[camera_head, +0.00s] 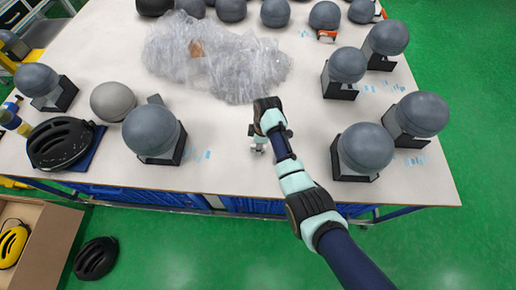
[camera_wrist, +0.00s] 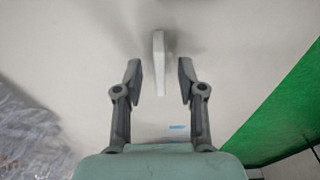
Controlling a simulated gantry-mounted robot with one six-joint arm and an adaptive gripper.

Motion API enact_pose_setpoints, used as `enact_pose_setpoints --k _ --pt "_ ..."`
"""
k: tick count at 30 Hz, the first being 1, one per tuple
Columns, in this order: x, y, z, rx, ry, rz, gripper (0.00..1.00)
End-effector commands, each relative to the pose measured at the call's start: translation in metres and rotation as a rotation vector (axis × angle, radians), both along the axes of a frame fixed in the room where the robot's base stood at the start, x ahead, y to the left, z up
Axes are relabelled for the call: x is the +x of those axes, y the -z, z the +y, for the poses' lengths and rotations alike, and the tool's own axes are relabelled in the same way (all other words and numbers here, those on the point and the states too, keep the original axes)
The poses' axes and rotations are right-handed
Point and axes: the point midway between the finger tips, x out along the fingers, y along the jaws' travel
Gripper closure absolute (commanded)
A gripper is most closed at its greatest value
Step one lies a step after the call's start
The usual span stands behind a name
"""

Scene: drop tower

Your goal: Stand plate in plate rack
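My gripper (camera_head: 258,146) is low over the table, right of the middle, pointing down. In the wrist view my gripper (camera_wrist: 159,78) is open, with a clear gap inside each finger. A thin, pale grey upright slab (camera_wrist: 159,50) shows edge-on between and beyond the fingertips, touching neither finger. I cannot tell whether this slab is the plate or part of a rack. In the head view my gripper mostly hides this spot. No plate or plate rack can be clearly made out elsewhere.
The white table (camera_head: 235,175) holds several grey balls on black stands, such as one to the right (camera_head: 365,148). Crumpled clear plastic (camera_head: 225,60) lies behind my gripper. A black helmet (camera_head: 60,143) sits at the left. Bare table surrounds my gripper.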

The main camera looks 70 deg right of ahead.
Motion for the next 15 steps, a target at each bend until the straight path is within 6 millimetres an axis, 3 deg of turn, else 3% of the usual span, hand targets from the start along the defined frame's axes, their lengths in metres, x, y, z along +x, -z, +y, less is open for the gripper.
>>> enact_pose_setpoints --k 1,8,15 --pt "0.0000 -0.0003 0.0000 0.000 0.000 0.000 0.64" --pt "-0.0002 -0.0004 0.0000 0.000 0.000 0.000 1.00" --pt "-0.0002 -0.0004 0.0000 0.000 0.000 0.000 1.00"
